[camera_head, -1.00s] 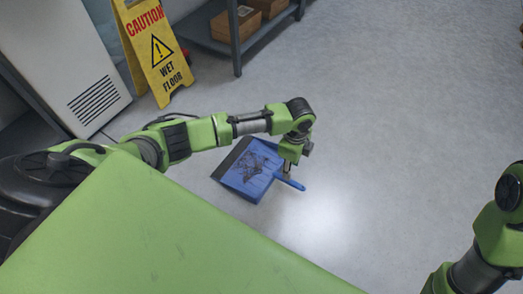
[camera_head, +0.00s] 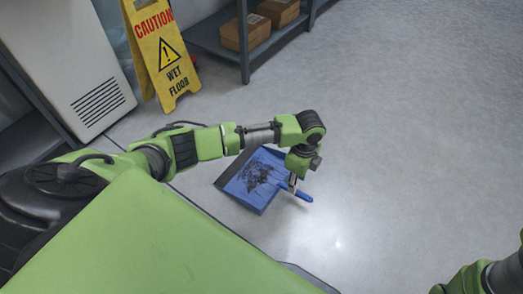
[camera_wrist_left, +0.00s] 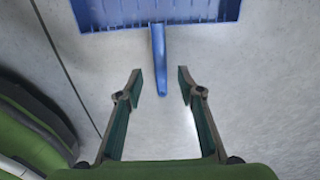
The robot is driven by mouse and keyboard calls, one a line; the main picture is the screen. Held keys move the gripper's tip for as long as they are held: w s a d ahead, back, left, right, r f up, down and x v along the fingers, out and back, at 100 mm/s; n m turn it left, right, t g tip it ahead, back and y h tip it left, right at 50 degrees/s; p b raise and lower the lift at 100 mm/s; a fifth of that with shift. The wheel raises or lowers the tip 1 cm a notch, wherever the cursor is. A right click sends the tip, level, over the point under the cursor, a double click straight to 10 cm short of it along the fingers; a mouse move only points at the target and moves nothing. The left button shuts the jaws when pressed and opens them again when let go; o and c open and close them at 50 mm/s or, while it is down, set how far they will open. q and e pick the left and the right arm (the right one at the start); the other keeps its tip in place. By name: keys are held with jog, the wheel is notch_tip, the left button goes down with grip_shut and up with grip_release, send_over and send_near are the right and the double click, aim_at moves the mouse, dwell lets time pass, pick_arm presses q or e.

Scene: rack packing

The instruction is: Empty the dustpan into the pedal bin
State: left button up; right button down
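The blue dustpan (camera_head: 253,179) lies on the grey floor in the head view, with dark debris (camera_head: 258,172) on its pan. Its blue handle (camera_head: 301,194) points to the lower right. My left gripper (camera_head: 292,182) is over the handle in the head view. In the left wrist view the left gripper (camera_wrist_left: 157,73) is open, its two fingers apart on either side of the dustpan handle (camera_wrist_left: 159,62), not touching it. The pan's edge (camera_wrist_left: 160,25) is at the top there. My right arm shows at the lower right; its gripper is out of frame. No pedal bin shows.
A yellow wet floor sign (camera_head: 163,55) stands at the upper left beside a white cabinet (camera_head: 75,65). A grey shelf (camera_head: 215,43) holds cardboard boxes (camera_head: 246,32) at the top. The floor to the right is clear.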

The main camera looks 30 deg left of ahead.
pick_arm(q)
notch_tip(320, 180, down, 3)
jog(key=shift+b, duration=1.15)
jog(key=shift+f+p, duration=0.3)
jog(key=shift+f, duration=1.25)
